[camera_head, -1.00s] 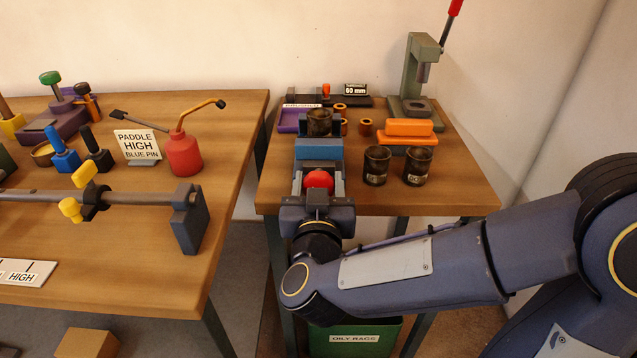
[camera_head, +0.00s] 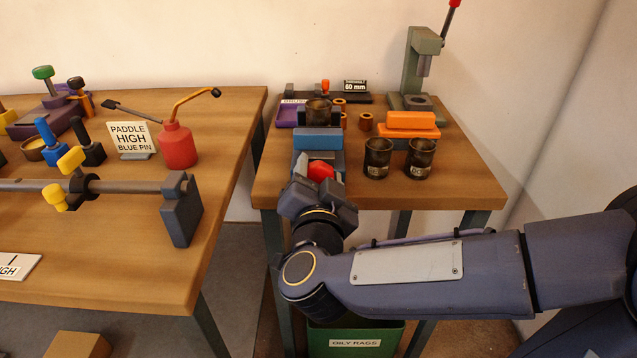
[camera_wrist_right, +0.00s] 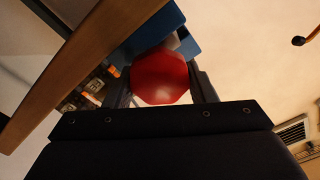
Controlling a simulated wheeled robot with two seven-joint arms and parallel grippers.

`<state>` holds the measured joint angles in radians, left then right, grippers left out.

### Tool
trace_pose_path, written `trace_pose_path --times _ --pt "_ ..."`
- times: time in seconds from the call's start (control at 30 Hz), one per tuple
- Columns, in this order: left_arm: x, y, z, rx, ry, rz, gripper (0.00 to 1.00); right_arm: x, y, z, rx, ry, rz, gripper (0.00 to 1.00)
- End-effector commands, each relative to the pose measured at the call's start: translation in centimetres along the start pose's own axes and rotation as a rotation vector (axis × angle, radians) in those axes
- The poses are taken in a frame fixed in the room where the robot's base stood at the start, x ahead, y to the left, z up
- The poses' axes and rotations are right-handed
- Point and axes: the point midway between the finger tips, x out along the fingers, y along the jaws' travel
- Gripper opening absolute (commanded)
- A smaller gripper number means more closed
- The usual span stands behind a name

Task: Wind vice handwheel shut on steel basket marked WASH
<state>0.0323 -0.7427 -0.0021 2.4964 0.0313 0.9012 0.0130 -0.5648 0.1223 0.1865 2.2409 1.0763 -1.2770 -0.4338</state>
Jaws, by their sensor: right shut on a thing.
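The blue vice (camera_head: 318,139) stands at the front of the right-hand table. Its red handwheel (camera_head: 320,170) faces me and fills the middle of the right wrist view (camera_wrist_right: 159,77). My right gripper (camera_head: 319,179) is shut on the handwheel, one finger on each side, and is rolled at a slant. A dark steel basket (camera_head: 318,111) stands upright at the vice's far end; its marking is hidden, and I cannot tell whether the jaws touch it. Two similar baskets, a left one (camera_head: 378,158) and a right one (camera_head: 420,158), stand to the right; their labels are too small to read. My left gripper is out of view.
Orange blocks (camera_head: 410,122) and a green press (camera_head: 421,65) stand behind the two baskets. Small copper-coloured rings (camera_head: 365,122) lie near the vice. A green OILY RAGS bin (camera_head: 355,340) is below. The left table (camera_head: 120,270) holds a red oil can (camera_head: 178,146).

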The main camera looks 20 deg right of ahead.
Motion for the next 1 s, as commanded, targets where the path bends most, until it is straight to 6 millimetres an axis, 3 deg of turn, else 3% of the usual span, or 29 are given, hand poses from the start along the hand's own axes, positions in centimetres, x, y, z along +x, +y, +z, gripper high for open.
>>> trace_pose_path --times 1.0 --pt "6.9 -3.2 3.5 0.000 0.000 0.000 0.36 0.0 0.7 0.5 0.935 0.002 0.000 0.28"
